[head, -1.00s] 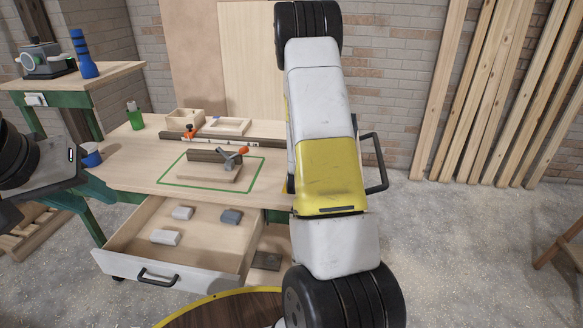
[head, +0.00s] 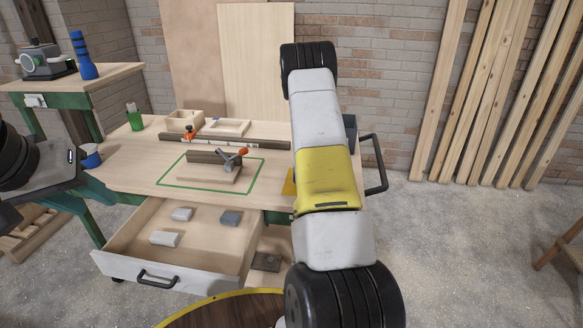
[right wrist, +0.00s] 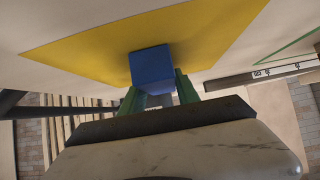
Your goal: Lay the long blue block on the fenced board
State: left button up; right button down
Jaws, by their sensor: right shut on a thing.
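The blue block (right wrist: 152,68) is held between the green fingers of my right gripper (right wrist: 160,90) in the right wrist view. I see it nearly end-on, over a yellow patch; I cannot tell whether it touches. My right arm hides it in the head view. The fenced board (head: 208,174) lies on the workbench inside a green outline, with a dark brown fence (head: 206,157) and an orange-handled clamp (head: 230,160) on it. My left gripper (head: 45,182) is at the left edge, apart from the board; its fingers are not clear.
The yellow patch (head: 288,184) shows at the bench's right end. An open drawer (head: 125,262) below holds several grey blocks. Wooden trays (head: 226,126), a long rail (head: 255,142) and a green bottle (head: 134,118) stand behind the board. A blue cup (head: 90,157) is at left.

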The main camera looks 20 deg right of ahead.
jog(key=c, duration=0.9)
grip_release()
jog(key=shift+f, duration=0.1)
